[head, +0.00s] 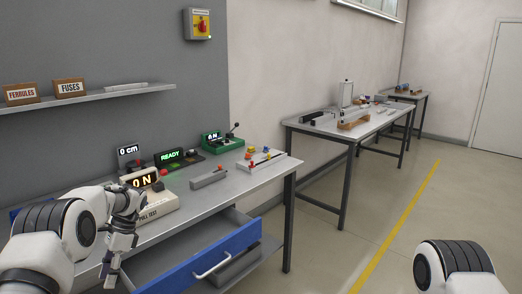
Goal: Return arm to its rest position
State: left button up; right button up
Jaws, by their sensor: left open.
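My left arm comes in from the lower left, and its gripper (108,268) hangs pointing down in front of the near workbench (232,193). The gripper is open, and I see nothing between its fingers. It is left of the open blue drawer (190,264). Of my right arm, only a white and black link (455,272) shows at the lower right; its gripper is out of the picture.
On the bench stand a pull test box (160,207) reading "0 N", a "READY" display (168,156), a green device with a lever (212,140) and a small tray (262,160). A shelf (120,95) is above. Open floor (345,230) lies right of the bench.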

pick_arm(q)
jog(key=s+d+f+h, duration=0.1)
jog(key=s+d+f, duration=0.3)
jog(key=s+f, duration=0.3)
jog(key=s+d+f+g, duration=0.1)
jog(key=s+d+f, duration=0.4)
jog(key=s+f, duration=0.25)
jog(key=s+d+f+h, duration=0.1)
jog(key=s+d+f, duration=0.3)
jog(key=s+f, duration=0.3)
jog(key=s+d+n+t, duration=0.3)
jog(key=s+n, duration=0.1)
jog(key=s, duration=0.2)
jog(key=s+d+f+n+t, duration=0.1)
jog(key=s+d+n+t, duration=0.2)
jog(key=s, duration=0.4)
jog(key=n+t, duration=0.1)
jog(key=n, duration=0.1)
jog(key=shift+f+n+h, duration=0.3)
jog(key=shift+h, duration=0.1)
